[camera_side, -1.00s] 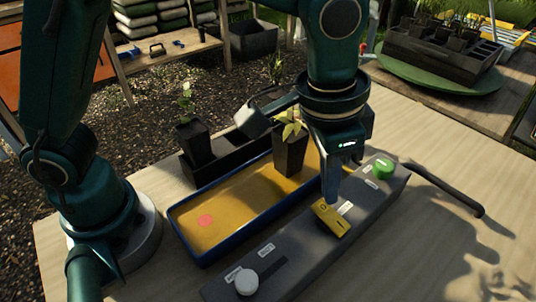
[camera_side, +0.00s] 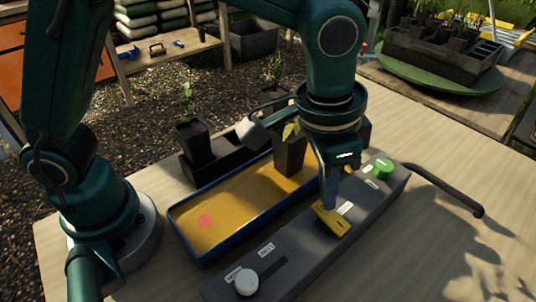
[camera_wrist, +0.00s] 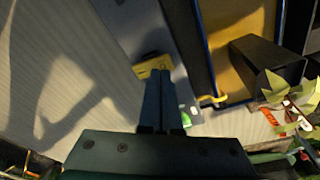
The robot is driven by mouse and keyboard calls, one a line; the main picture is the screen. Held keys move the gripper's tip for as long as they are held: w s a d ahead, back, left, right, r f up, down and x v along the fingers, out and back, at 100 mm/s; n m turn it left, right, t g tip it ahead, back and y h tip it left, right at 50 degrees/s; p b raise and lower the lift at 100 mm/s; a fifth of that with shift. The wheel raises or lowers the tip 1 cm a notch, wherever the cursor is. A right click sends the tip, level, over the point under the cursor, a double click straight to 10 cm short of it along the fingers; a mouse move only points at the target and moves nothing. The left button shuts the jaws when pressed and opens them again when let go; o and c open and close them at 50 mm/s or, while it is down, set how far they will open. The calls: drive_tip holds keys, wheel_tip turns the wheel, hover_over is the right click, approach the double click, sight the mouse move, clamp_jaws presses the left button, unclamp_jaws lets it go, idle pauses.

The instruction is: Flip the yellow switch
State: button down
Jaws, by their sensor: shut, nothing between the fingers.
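The yellow switch (camera_side: 333,217) is a small rocker on the dark grey control panel (camera_side: 300,256), between a white knob and a green button. It also shows in the wrist view (camera_wrist: 152,67), just ahead of my fingertips. My gripper (camera_side: 328,203) points down with its fingers together and empty. Its tips are at the left end of the switch in the side view; I cannot tell whether they touch it. In the wrist view the shut fingers (camera_wrist: 160,76) cover part of the panel and reach the switch's right part.
A blue-rimmed yellow tray (camera_side: 171,210) lies left of the panel with a potted plant (camera_side: 290,155) in it. A green button (camera_side: 383,166) and a white knob (camera_side: 246,282) sit on the panel. A black hose (camera_side: 445,188) lies to the right on the table.

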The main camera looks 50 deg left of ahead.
drive_tip(key=shift+f, duration=0.7)
idle(0.3)
drive_tip(key=shift+r, duration=3.55)
